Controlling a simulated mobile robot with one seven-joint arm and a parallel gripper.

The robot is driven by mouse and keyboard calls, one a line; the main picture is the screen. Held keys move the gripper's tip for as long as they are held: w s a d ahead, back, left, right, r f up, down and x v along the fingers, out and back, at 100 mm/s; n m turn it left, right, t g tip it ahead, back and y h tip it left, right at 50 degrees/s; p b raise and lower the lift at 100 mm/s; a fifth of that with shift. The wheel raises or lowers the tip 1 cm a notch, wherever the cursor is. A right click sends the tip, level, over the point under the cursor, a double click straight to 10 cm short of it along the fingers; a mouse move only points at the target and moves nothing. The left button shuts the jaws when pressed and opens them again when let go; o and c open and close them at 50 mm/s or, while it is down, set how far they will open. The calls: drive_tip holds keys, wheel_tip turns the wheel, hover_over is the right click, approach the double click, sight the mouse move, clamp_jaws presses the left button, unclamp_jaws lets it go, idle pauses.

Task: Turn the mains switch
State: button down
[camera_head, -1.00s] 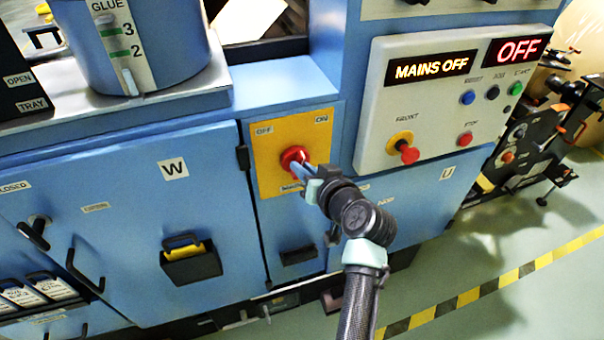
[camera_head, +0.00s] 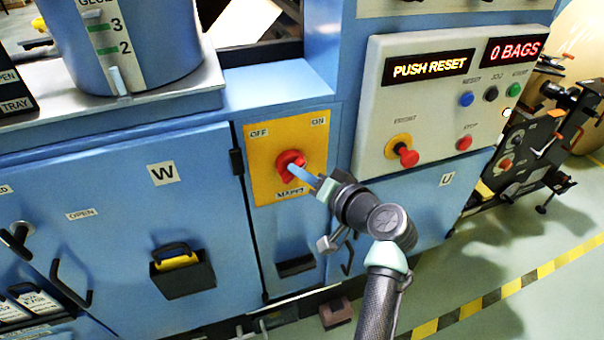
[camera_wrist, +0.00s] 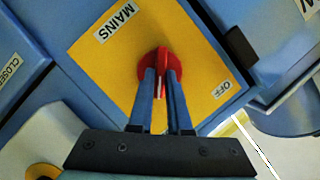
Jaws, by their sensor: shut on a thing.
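The mains switch is a red rotary knob (camera_head: 289,163) on a yellow plate (camera_head: 262,186) with OFF at its upper left and ON at its upper right. In the head view my gripper (camera_head: 297,170) reaches it from the lower right. In the wrist view the red knob (camera_wrist: 156,62) sits between the two blue fingers of my gripper (camera_wrist: 160,80), which are shut on its grip. The control panel's display (camera_head: 428,68) reads PUSH RESET and the one beside it (camera_head: 513,51) reads 0 BAGS.
The control panel right of the switch has a red FRONT mushroom button (camera_head: 405,156), a red STOP button (camera_head: 464,142) and a blue button (camera_head: 467,98). A blue glue tank (camera_head: 130,45) stands at upper left. A black holder with a yellow item (camera_head: 180,268) hangs on the W door.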

drive_tip(key=shift+f, duration=0.1)
drive_tip(key=c, duration=0.9)
unclamp_jaws()
drive_tip(key=shift+o, duration=0.2)
drive_tip(key=b+v, duration=0.1)
drive_tip(key=v, duration=1.2)
drive_tip(key=shift+w, duration=0.1)
